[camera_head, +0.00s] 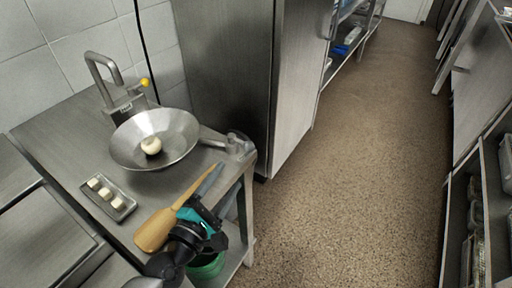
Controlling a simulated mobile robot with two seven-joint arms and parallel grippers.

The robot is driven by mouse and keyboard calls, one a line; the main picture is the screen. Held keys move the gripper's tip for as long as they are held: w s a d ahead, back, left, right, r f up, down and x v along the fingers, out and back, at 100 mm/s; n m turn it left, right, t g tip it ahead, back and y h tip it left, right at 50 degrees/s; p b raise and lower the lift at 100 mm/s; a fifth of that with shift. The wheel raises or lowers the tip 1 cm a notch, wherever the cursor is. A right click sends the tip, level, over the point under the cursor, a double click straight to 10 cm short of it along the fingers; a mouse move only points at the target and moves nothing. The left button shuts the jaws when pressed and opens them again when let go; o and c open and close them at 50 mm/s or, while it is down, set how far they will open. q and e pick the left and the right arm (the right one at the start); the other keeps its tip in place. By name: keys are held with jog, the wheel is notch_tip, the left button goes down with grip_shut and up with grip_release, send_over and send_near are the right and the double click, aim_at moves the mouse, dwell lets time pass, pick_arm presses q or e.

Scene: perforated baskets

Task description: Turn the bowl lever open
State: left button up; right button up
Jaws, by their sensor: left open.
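A wide metal bowl (127,143) stands on the steel counter, with a round whitish ball (151,146) inside. A grey handle-like part (214,140) sticks out from its right side toward a metal fitting (239,143) at the counter's right edge. Behind the bowl is a steel tap (94,64) with a small yellow knob (145,83). I cannot tell which part is the bowl lever. My left gripper (203,212), black and teal, is open near the counter's front right edge, below and apart from the bowl and fitting. My right gripper is not in view.
A wooden paddle (154,230) and a bluish-grey strip (209,181) lie beside my left gripper. A small tray (119,212) with 3 whitish pieces is at the left. A green bucket (206,266) stands below. A tall steel cabinet (225,65) rises behind the bowl; floor at right is clear.

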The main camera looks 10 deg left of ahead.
aim_at(241, 143)
pick_arm(q)
jog(key=x, duration=1.5)
jog(key=shift+w, duration=0.1)
jog(key=shift+c, duration=0.3)
grip_shut()
